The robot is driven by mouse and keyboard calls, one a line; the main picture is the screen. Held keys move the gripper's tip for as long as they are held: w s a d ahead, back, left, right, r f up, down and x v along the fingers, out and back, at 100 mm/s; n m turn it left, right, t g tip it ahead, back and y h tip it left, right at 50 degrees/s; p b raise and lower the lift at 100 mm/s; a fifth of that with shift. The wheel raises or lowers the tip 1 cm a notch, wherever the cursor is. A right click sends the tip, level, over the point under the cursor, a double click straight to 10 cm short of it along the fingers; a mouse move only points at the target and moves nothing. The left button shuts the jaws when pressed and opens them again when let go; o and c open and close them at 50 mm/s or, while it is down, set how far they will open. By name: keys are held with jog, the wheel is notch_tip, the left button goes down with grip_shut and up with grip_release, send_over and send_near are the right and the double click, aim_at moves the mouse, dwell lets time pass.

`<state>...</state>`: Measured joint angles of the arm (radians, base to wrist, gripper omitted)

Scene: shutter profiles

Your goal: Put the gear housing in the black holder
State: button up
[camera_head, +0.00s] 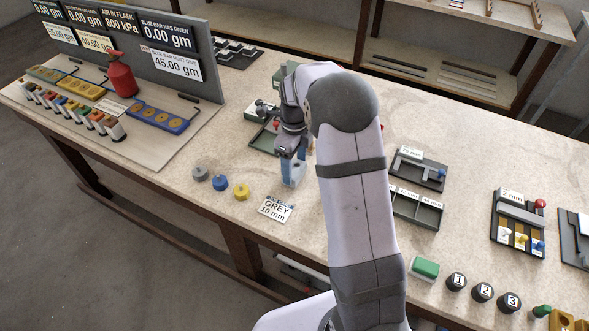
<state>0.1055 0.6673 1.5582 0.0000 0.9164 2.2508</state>
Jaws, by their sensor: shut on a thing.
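My gripper (292,171) points down just above the table, near its front edge and left of my arm. It is shut on a small light-blue piece, mostly covered by the jaws; I cannot tell its full shape or whether it is the gear housing. Several black holders stand to the right: one with a grey part and a blue knob (417,173), one with open compartments (417,211), and one labelled 2 mm (518,230). I cannot tell which is the black holder meant.
Grey (200,174), blue (219,183) and yellow (241,192) knobbed pieces stand left of my gripper. A "GREY 10 mm" card (276,209) lies in front. A display panel (172,50) stands at left.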

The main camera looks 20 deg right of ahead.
aim_at(295, 169)
notch_tip(295, 169, up, 9)
jog(key=b, duration=0.2)
jog(key=d+f+m+p, duration=0.3)
jog(key=d, duration=1.2)
jog(key=shift+w+d+r+n, duration=0.55)
jog(key=shift+d+r+n, duration=0.2)
jog(key=shift+r, duration=0.15)
jog(key=shift+w+d+r+n, duration=0.5)
jog(key=shift+d+r+n, duration=0.1)
jog(key=shift+r+n, duration=0.2)
jog(key=shift+f+p, duration=1.7)
jog(key=shift+f, duration=3.3)
jog(key=shift+f, duration=0.1)
